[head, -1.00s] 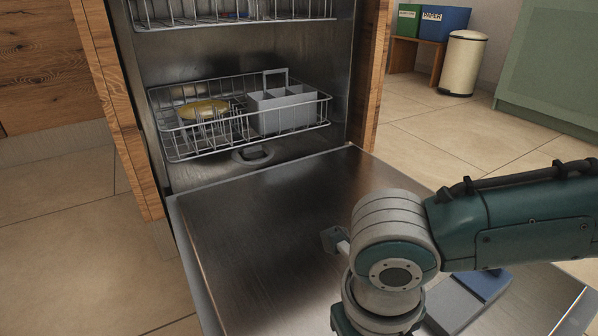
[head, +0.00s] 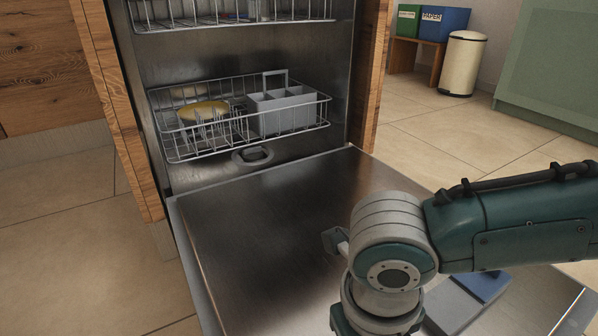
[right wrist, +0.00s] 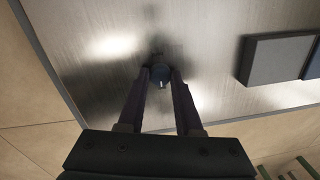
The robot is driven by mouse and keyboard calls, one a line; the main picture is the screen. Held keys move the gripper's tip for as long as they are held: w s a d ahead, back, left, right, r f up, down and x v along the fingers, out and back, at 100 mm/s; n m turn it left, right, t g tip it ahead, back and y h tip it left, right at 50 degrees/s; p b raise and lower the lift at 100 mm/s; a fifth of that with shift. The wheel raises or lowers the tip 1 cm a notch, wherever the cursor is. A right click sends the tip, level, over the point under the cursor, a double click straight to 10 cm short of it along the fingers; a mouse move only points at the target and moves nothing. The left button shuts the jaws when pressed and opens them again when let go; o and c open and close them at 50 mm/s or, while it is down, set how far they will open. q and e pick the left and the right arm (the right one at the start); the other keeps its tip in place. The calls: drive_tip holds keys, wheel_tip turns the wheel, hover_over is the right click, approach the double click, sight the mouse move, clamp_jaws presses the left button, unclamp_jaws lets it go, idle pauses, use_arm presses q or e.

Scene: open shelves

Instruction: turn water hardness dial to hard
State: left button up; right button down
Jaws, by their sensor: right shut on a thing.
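The water hardness dial (right wrist: 160,75) is a small, round, dark blue knob on the brushed-metal inner face of the dishwasher door (head: 260,230). A short white mark shows on its near side in the right wrist view. My right gripper (right wrist: 161,74) is shut on the dial, with one finger on each side. In the head view my right arm covers the gripper and the dial. I cannot read any setting labels around the dial. My left gripper is not in view.
A grey compartment lid (head: 455,306) with a blue part (head: 488,286) lies on the door beside my right arm. The lower rack (head: 170,150) holds a grey cutlery basket (head: 285,108) and a yellow dish (head: 203,110). The door's left part is clear.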

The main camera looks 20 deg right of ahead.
drive_tip(key=m+p, duration=0.2)
drive_tip(key=m, duration=0.1)
drive_tip(key=shift+r+p, duration=0.15)
drive_tip(key=shift+p, duration=0.2)
drive_tip(key=m+p, duration=0.2)
drive_tip(key=m, duration=0.1)
drive_tip(key=shift+m, duration=0.4)
drive_tip(key=m+p, duration=0.1)
drive_tip(key=m, duration=0.3)
drive_tip(key=shift+g, duration=0.4)
drive_tip(key=m+p, duration=0.1)
drive_tip(key=m, duration=0.4)
drive_tip(key=m+p, duration=0.1)
drive_tip(key=m, duration=0.4)
drive_tip(key=shift+d+y, duration=0.1)
drive_tip(key=shift+y, duration=0.3)
drive_tip(key=m+p, duration=0.1)
drive_tip(key=m, duration=0.4)
drive_tip(key=m+p, duration=0.1)
drive_tip(key=m, duration=0.4)
drive_tip(key=shift+d+y, duration=0.1)
drive_tip(key=shift+y, duration=0.2)
drive_tip(key=shift+f+m+p, duration=0.2)
drive_tip(key=shift+m+p, duration=0.1)
drive_tip(key=shift+m, duration=2.1)
